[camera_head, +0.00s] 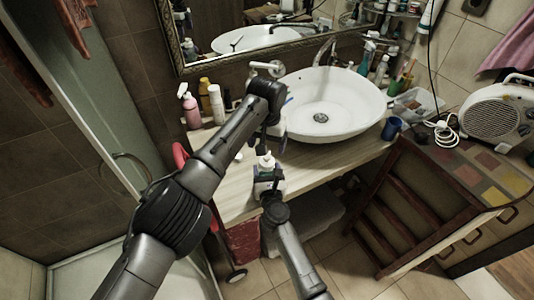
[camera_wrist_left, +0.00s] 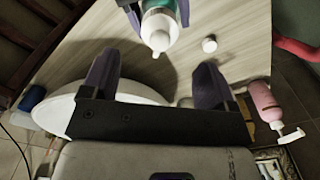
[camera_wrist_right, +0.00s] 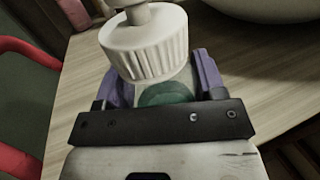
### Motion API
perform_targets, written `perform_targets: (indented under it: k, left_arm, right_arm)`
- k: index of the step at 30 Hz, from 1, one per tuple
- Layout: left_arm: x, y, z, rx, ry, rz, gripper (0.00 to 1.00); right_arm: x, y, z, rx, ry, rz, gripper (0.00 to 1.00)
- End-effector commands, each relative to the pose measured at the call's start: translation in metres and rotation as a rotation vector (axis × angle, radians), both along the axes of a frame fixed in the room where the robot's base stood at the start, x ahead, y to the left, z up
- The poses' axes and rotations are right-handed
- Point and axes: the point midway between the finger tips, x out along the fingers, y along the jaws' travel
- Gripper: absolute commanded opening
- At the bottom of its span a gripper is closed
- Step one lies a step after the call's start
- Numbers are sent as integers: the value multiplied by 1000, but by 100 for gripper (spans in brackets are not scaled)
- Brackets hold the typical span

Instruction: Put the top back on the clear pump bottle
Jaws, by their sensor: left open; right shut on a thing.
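The clear pump bottle (camera_head: 267,172) with teal liquid is upright at the counter's front edge, between the fingers of my right gripper (camera_head: 268,184). In the right wrist view the white ribbed pump top (camera_wrist_right: 145,45) is at the bottle's mouth, above the teal liquid (camera_wrist_right: 165,94); I cannot tell whether it is fully seated. The left wrist view shows the white top (camera_wrist_left: 160,32) from above, between the right gripper's fingers. My left gripper (camera_wrist_left: 155,72) is open and empty, a little apart from the top, on the basin side.
A small white round piece (camera_wrist_left: 209,44) lies on the wooden counter (camera_head: 315,158). The white basin (camera_head: 335,95) is behind. A pink pump bottle (camera_head: 190,109) and other bottles stand at the left back. A blue cup (camera_head: 391,128) is to the right.

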Motion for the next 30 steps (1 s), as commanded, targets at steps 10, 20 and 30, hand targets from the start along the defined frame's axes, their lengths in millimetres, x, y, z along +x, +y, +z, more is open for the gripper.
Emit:
perform_targets:
  k: [10, 20, 30]
  left_arm:
    - [0, 0, 42, -1, 0, -1, 80]
    - [0, 0, 47, 0, 1, -1, 80]
    - [0, 0, 46, -1, 1, -1, 80]
  right_arm:
    - [0, 0, -1, -1, 1, -1, 0]
    - [0, 0, -1, -1, 1, -1, 0]
    - [0, 0, 0, 0, 1, 0, 86]
